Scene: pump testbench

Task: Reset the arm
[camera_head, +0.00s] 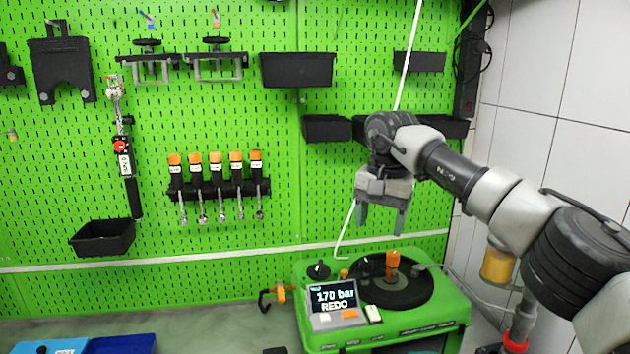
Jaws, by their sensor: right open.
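My right arm comes in from the right side of the head view. My right gripper (381,221) hangs in front of the green pegboard with its fingers pointing down. It is open, with nothing between the fingers. Below it is the green pump testbench (440,318) with a black round plate and an orange-topped part (392,262) on it. The gripper is above the bench and apart from it. The bench's display (332,298) reads "170 bar REDO". My left gripper is not in view.
A green pegboard (250,110) carries black bins (297,70), a row of orange-handled tools (216,175) and a hanging device with a red button (120,146). Blue trays (122,344) sit at the lower left. A white tiled wall (540,70) stands at the right.

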